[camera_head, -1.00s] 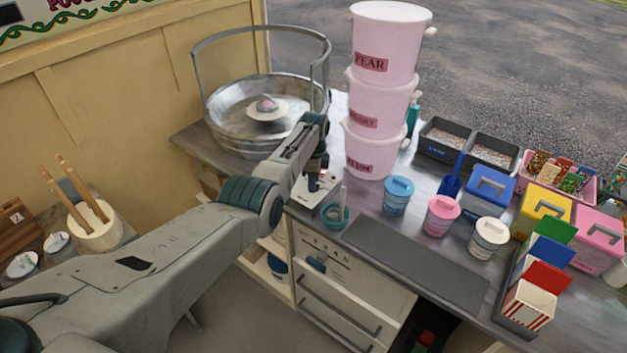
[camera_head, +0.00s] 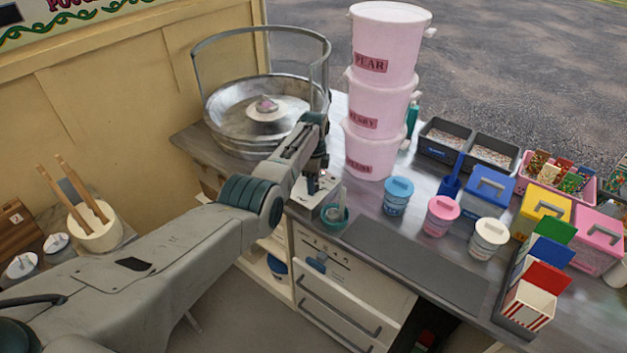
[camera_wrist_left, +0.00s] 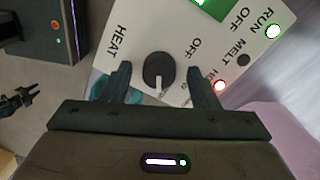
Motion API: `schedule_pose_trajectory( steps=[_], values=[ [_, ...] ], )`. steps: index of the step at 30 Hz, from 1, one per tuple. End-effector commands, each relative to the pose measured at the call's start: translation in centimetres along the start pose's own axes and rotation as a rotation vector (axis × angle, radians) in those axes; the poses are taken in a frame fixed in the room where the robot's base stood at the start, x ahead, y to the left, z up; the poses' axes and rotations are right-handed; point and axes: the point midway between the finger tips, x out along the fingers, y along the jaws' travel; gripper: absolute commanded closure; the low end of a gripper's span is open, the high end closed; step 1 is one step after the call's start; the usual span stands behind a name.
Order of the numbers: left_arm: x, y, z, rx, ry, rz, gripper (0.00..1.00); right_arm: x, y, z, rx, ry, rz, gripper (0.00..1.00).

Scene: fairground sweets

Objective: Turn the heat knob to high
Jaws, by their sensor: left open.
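The heat knob (camera_wrist_left: 158,70) is a round dark dial with a pale pointer on a white control panel (camera_wrist_left: 185,35) in the left wrist view. The pointer faces down in that view, toward my gripper's body. The panel carries the words HEAT, OFF, MELT and RUN, a lit red lamp and a lit green lamp. My left gripper (camera_wrist_left: 162,80) is open, one finger on each side of the knob, with gaps to it visible. In the head view my left gripper (camera_head: 315,180) is over the panel, and the knob is hidden there.
The metal spinner bowl (camera_head: 225,125) stands behind the panel. Stacked pink tubs (camera_head: 375,100) rise close to the right of my left wrist. A teal cup (camera_head: 334,217) sits just in front of the panel. The dark mat (camera_head: 420,265) is clear.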

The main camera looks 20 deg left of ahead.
Motion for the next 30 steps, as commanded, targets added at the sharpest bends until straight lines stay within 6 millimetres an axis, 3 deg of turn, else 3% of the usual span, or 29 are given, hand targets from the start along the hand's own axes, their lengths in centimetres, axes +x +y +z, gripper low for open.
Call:
schedule_pose_trajectory(
  steps=[5,18,30],
  values=[
    [-1.9,-0.1,0.0,0.0,0.0,-0.005,0.45,-0.1,0.0,0.0,0.0,0.0,0.0,0.64],
    [-9.6,-0.1,0.0,0.0,0.0,-0.004,0.45,1.7,-0.4,0.2,0.001,0.0,-0.003,0.64],
    [-10.7,0.0,0.0,0.0,0.0,-0.001,0.45,1.8,-0.4,0.2,0.001,0.0,-0.003,0.64]
  ],
)
